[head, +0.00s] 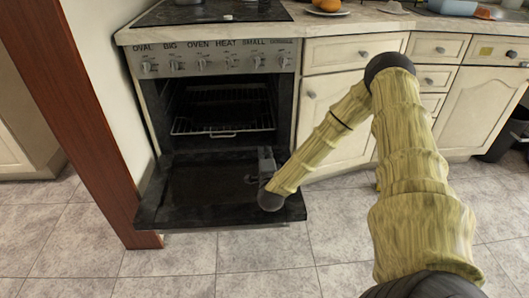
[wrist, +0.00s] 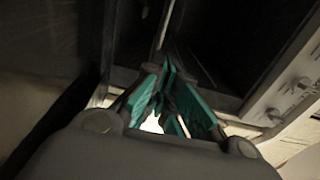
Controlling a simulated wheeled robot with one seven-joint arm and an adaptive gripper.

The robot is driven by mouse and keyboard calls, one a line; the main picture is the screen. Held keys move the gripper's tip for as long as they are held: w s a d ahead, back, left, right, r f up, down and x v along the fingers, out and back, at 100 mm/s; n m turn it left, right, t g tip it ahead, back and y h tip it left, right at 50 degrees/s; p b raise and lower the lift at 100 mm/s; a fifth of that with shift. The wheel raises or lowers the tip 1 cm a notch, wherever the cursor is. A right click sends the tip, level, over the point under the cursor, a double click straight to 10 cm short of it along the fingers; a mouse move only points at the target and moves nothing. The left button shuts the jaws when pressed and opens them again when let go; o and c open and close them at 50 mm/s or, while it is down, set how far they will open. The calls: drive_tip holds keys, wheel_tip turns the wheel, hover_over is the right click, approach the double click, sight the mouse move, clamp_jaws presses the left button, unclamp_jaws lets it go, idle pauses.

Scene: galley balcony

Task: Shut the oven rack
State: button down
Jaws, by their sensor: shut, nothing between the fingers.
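The oven (head: 215,58) stands at the left with its door (head: 190,190) folded down flat. The wire oven rack (head: 222,126) lies level in the dark cavity, with a handle-like loop at its front edge. I cannot tell how far it sticks out. My gripper (head: 266,158) is over the right part of the open door, in front of and below the rack's right front corner. In the wrist view my gripper (wrist: 163,88) shows teal finger pads close together, with nothing held. A thin bar shows past the fingertips; I cannot tell whether they touch it.
A wooden post and white wall (head: 105,75) stand close at the oven's left. Cream cabinets (head: 335,110) stand at its right, under a counter with a plate of orange fruit (head: 327,8). Grey floor tiles (head: 250,262) are clear in front of the door.

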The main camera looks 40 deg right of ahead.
drive_tip(key=b, duration=0.3)
approach(262, 127)
drive_tip(key=x, duration=0.4)
drive_tip(key=shift+w+f, duration=0.1)
drive_tip(key=shift+f, duration=0.2)
drive_tip(key=shift+b+x, duration=0.4)
drive_tip(key=shift+x, duration=0.4)
drive_tip(key=shift+r, duration=0.15)
drive_tip(key=x, duration=0.4)
drive_tip(key=shift+w, duration=0.1)
drive_tip(key=p+v, duration=0.3)
drive_tip(key=v, duration=1.1)
drive_tip(key=shift+d+p, duration=0.15)
drive_tip(key=shift+p, duration=0.15)
